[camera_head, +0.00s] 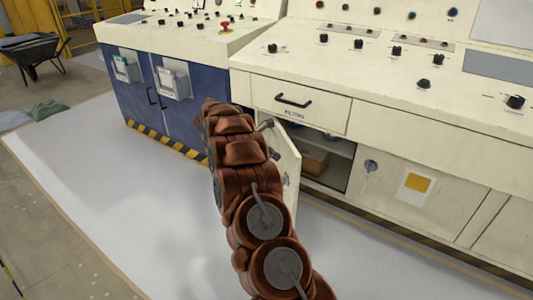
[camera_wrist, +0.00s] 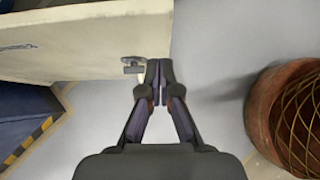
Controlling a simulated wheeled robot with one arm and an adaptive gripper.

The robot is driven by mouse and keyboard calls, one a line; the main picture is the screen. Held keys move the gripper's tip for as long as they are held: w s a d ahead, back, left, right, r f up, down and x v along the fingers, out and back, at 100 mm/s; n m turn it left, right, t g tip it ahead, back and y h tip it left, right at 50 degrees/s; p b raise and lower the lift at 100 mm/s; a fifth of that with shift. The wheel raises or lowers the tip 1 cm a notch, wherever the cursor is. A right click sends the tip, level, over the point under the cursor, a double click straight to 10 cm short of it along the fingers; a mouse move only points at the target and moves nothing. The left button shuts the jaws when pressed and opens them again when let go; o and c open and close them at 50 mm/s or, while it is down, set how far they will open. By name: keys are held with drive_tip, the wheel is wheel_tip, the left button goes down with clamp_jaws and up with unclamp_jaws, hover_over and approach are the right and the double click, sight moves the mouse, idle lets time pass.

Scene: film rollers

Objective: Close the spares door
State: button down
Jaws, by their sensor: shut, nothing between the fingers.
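The spares door (camera_head: 288,165) is a cream panel that stands open, swung out from the cream cabinet below a drawer. My brown arm hides part of it in the head view. Behind it the compartment (camera_head: 340,165) is open, with a shelf and a brown box inside. In the wrist view the door (camera_wrist: 90,42) fills the upper left, with a small grey latch or handle (camera_wrist: 133,66) near its edge. My gripper (camera_wrist: 159,70) is shut and empty, with its fingertips close beside that latch at the door's edge. I cannot tell whether they touch. In the head view I cannot make out the fingertips clearly.
A drawer (camera_head: 300,101) with a black handle is shut above the opening. A closed cream panel (camera_head: 405,185) with a round lock stands to the right. Blue cabinet doors (camera_head: 165,95) stand to the left. The pale floor (camera_head: 110,180) in front is clear. A wheelbarrow (camera_head: 35,52) stands far left.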

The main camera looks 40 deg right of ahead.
sight(295, 160)
drive_tip(key=shift+s+d+f+b, duration=0.25)
drive_tip(key=shift+s+d, duration=0.15)
drive_tip(key=shift+d, duration=0.45)
drive_tip(key=shift+s+d+f+b, duration=0.15)
drive_tip(key=shift+s+d+f, duration=0.2)
drive_tip(key=shift+d, duration=0.5)
drive_tip(key=shift+s+d+f+b, duration=0.2)
drive_tip(key=shift+s+d, duration=0.2)
drive_tip(key=shift+d, duration=0.45)
drive_tip(key=shift+r, duration=0.1)
